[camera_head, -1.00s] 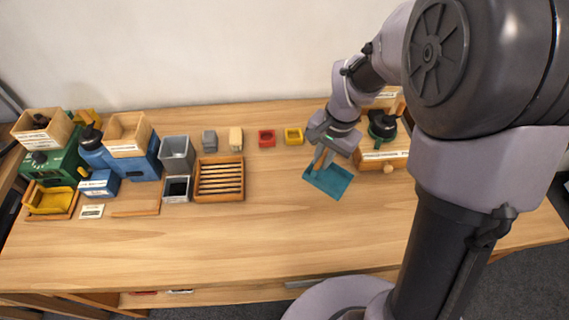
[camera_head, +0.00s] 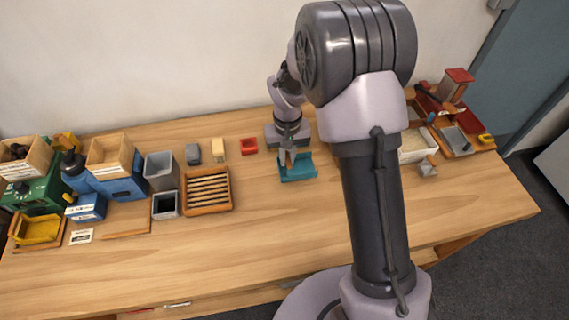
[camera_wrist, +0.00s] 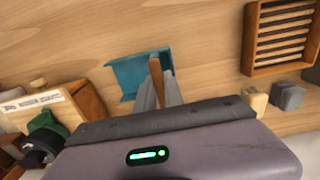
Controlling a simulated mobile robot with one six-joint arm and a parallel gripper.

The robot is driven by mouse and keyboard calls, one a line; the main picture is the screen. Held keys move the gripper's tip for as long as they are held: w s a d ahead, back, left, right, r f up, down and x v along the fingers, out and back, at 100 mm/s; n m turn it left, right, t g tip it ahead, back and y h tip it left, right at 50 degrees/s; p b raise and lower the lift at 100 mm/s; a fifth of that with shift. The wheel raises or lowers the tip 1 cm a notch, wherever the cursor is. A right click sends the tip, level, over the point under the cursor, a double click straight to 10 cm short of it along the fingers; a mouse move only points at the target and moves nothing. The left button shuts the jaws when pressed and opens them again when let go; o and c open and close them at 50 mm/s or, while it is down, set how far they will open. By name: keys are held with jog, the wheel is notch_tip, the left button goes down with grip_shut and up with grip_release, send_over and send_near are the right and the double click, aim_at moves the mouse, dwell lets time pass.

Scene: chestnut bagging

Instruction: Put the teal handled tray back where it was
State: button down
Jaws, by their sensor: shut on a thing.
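The teal handled tray (camera_head: 298,173) is at the middle of the wooden table in the head view, right of the red square dish. It also shows in the wrist view (camera_wrist: 126,76), with its brown wooden handle (camera_wrist: 156,68) between my fingers. My gripper (camera_head: 288,160) is shut on that handle from above; it also shows in the wrist view (camera_wrist: 158,92). The tray looks about level and close to the table top. I cannot tell whether it touches the wood. My fingers cover part of the tray.
A slatted wooden rack (camera_head: 207,191), grey bins (camera_head: 161,170) and a red dish (camera_head: 249,146) stand to the left. Blue and green machines are farther left. A wooden box with a label (camera_wrist: 65,100) is close to the tray. The table front is clear.

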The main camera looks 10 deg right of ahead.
aim_at(284, 169)
jog(key=shift+w+a+f+b, duration=0.2)
jog(key=shift+f+b, duration=0.15)
jog(key=shift+f, duration=0.55)
jog(key=shift+w+a+f+b, duration=0.1)
jog(key=shift+w+f+b, duration=0.15)
jog(key=shift+f, duration=0.65)
jog(key=shift+s, duration=0.1)
jog(key=shift+f, duration=0.2)
jog(key=c, duration=1.5)
grip_release()
jog(key=shift+o, duration=0.2)
jog(key=shift+r, duration=0.1)
